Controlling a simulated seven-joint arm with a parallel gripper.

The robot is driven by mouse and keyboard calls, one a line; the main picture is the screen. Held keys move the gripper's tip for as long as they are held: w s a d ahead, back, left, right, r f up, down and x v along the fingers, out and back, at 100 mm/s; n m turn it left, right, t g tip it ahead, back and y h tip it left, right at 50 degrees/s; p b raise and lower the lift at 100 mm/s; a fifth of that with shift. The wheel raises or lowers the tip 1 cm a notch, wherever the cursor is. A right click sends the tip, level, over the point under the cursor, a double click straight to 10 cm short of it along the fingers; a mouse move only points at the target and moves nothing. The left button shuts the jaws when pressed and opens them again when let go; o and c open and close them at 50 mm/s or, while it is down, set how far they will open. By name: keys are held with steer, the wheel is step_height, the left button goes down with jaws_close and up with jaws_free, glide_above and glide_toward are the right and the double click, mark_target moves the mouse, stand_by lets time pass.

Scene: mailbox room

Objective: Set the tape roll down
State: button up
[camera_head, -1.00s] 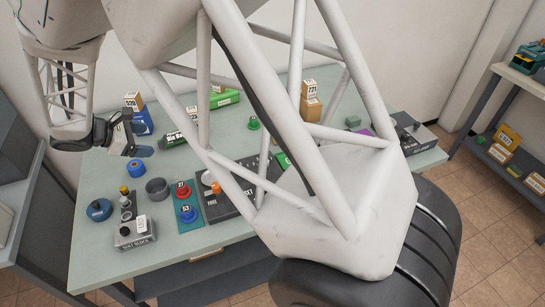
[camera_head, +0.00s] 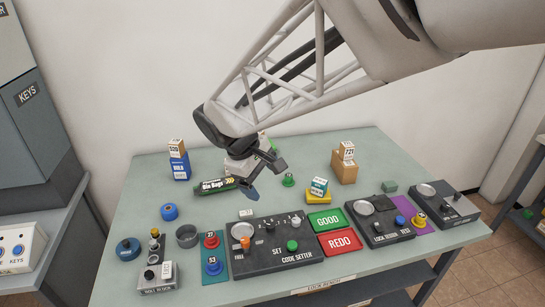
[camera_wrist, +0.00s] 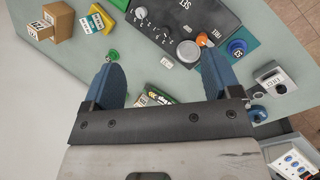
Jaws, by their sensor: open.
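My gripper (camera_head: 264,180) is open and empty, above the back middle of the table, to the right of the roll. In the wrist view its two blue fingers (camera_wrist: 156,58) are wide apart with nothing held between them. I cannot make out the roll in the wrist view.
The code setter panel (camera_head: 275,243) fills the front middle. Boxes (camera_head: 345,164) stand at the back right.

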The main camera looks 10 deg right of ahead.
steer(key=s+d+r+m+t+y, duration=0.1)
steer(key=s+d+m+y, duration=0.1)
steer(key=s, duration=0.7)
steer(key=s+d+r+m+t+y, duration=0.1)
steer(key=s+d+m+y, duration=0.1)
steer(key=s+d+m, duration=0.3)
steer(key=shift+s+d+m, duration=0.3)
steer(key=shift+s+m, duration=0.4)
steer(key=shift+s, duration=1.4)
